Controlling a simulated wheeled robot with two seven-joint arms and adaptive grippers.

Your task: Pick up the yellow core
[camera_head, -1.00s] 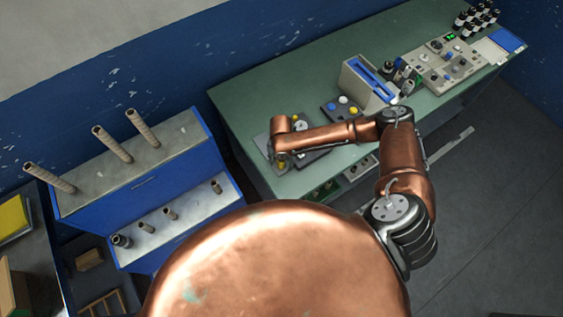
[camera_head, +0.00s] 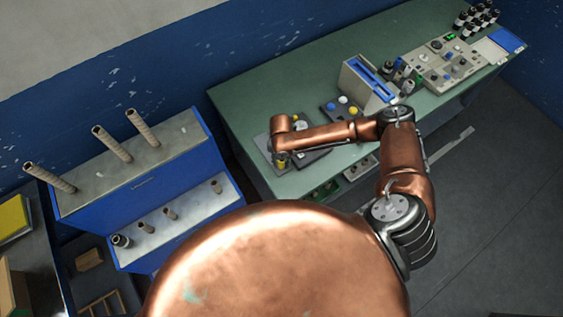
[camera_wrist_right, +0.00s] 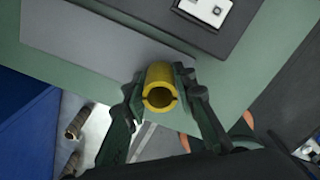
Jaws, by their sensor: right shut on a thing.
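The yellow core (camera_wrist_right: 158,82) is a short hollow cylinder with its open end toward the camera in the right wrist view. My right gripper (camera_wrist_right: 158,95) is shut on it, with one finger on each side. In the head view the yellow core (camera_head: 281,163) is a small yellow patch under the right wrist, near the left end of the green table (camera_head: 250,85). The right gripper (camera_head: 281,166) is mostly hidden there by the arm. I cannot tell whether the core touches the grey plate (camera_wrist_right: 90,45) behind it. My left gripper is not in view.
A dark device (camera_head: 318,153) lies beside the gripper, and a panel with coloured buttons (camera_head: 341,107) is behind the forearm. A grey box with blue slots (camera_head: 366,82) stands further right. A blue rack (camera_head: 150,190) with several rods stands left of the table.

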